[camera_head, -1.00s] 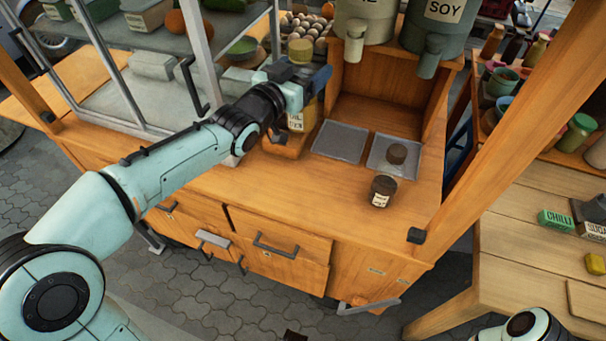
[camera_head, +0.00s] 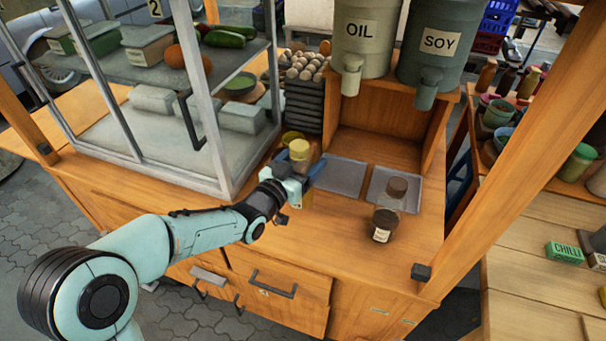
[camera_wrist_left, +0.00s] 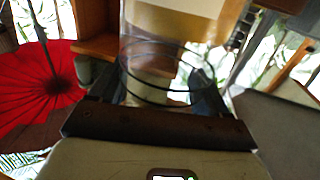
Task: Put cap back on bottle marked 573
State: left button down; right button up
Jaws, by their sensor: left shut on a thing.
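My left gripper (camera_head: 301,176) is shut on an upright bottle (camera_head: 299,149) with a yellowish top, left of the grey trays. In the left wrist view the clear bottle (camera_wrist_left: 165,55) stands between the fingers, with a pale yellowish band. No number can be read on it, and its base is hidden in the head view. A dark brown jar (camera_head: 384,225) with a small unreadable white label stands at the counter's front right. A small brown round piece, perhaps a cap (camera_head: 397,187), sits on the right tray. My right gripper is not in view.
Two grey trays, left (camera_head: 343,177) and right (camera_head: 378,181), lie on the wooden counter. OIL (camera_head: 362,45) and SOY (camera_head: 434,50) dispensers stand behind. A glass case (camera_head: 215,150) borders the left, a wooden post (camera_head: 515,130) the right. The front counter is mostly clear.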

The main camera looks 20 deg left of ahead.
pick_arm(q)
jog(key=shift+f, duration=2.05)
jog(key=shift+f+b, duration=0.1)
jog(key=shift+b, duration=0.25)
jog(key=shift+f, duration=0.1)
grip_release()
